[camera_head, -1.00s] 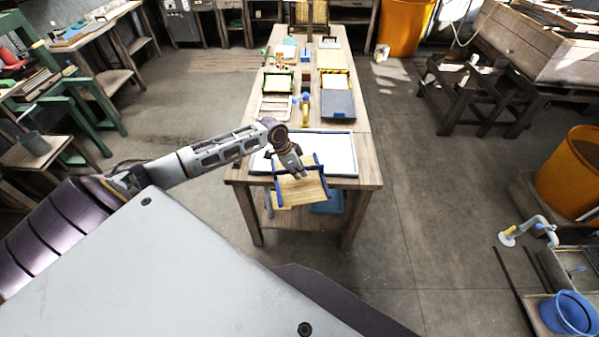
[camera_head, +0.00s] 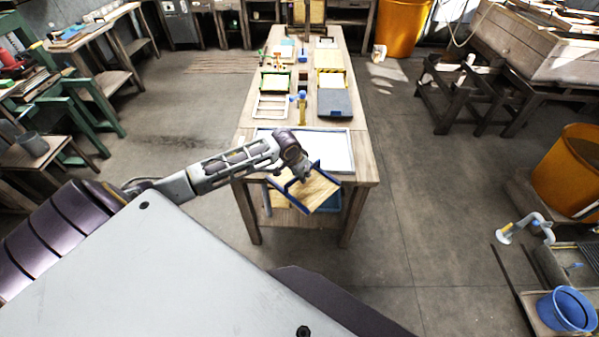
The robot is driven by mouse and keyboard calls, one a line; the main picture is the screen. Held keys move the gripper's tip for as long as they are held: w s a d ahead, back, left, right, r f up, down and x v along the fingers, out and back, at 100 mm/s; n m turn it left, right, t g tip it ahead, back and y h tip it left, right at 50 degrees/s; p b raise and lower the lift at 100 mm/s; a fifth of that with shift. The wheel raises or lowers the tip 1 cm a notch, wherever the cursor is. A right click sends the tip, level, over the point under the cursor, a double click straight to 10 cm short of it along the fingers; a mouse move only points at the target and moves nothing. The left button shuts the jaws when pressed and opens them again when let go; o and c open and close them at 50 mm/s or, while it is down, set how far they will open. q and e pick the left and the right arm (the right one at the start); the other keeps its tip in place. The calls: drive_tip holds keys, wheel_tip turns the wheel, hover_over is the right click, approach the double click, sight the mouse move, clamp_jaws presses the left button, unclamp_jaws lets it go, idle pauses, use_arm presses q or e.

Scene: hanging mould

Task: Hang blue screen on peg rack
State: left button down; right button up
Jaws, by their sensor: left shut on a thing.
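The blue screen (camera_head: 318,188) is a small blue frame with a tan mesh, tilted and turned, at the near edge of the long wooden table. My left gripper (camera_head: 299,176) is shut on its upper part and holds it in front of the table edge. The arm and gripper hide part of the screen's left side. A peg rack cannot be made out for certain; an upright wooden frame (camera_head: 309,12) stands at the table's far end. My right gripper is not in view.
A white tray with a dark rim (camera_head: 335,148) lies on the near end of the table (camera_head: 362,170). Beyond it lie a white frame (camera_head: 270,107), a grey-blue panel (camera_head: 335,103) and a blue-and-yellow tool (camera_head: 301,112).

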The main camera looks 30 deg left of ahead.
sight(313, 197)
use_arm(q)
drive_tip(key=s+d+f, duration=0.1)
drive_tip(key=d, duration=0.1)
drive_tip(key=s+d+f+n+b, duration=0.1)
drive_tip(key=d+f, duration=0.1)
drive_tip(key=s+d+f+n, duration=0.1)
drive_tip(key=d+f, duration=0.1)
drive_tip(key=shift+s+d+y+b, duration=0.35)
drive_tip(key=shift+d+y, duration=0.05)
drive_tip(key=s+d+f+b, duration=0.1)
drive_tip(key=s+d+f, duration=0.3)
drive_tip(key=s+d, duration=0.1)
drive_tip(key=shift+s+d+f, duration=0.3)
drive_tip(key=shift+f, duration=0.1)
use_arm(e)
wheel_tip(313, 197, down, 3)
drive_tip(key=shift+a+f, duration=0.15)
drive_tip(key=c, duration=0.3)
use_arm(q)
drive_tip(key=shift+a, duration=0.2)
